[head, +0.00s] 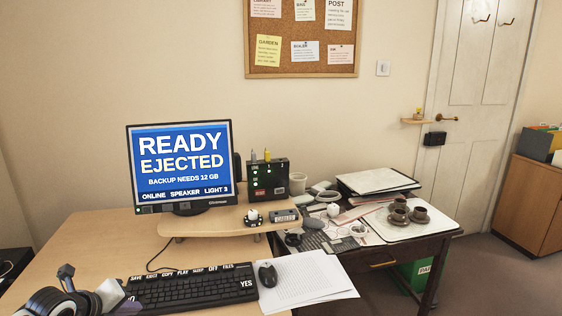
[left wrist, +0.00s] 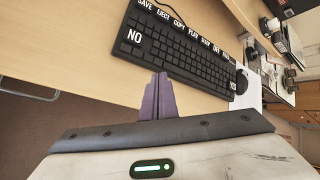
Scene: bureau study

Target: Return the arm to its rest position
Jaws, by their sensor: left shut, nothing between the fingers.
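My left arm comes in at the lower left of the head view. Its gripper (head: 128,307) is low beside the left end of the black keyboard (head: 190,289). In the left wrist view the purple fingers (left wrist: 157,97) are together, with nothing between them. They point toward the front edge of the keyboard (left wrist: 175,52), near its NO key; I cannot tell whether they touch it. My right gripper is not in view.
The monitor (head: 181,163) reads "READY EJECTED". A mouse (head: 267,275) and white papers (head: 306,279) lie right of the keyboard. A riser shelf (head: 205,221) stands behind. A dark side table (head: 390,255) holds cups and clutter. Bare desk (head: 60,250) lies at left.

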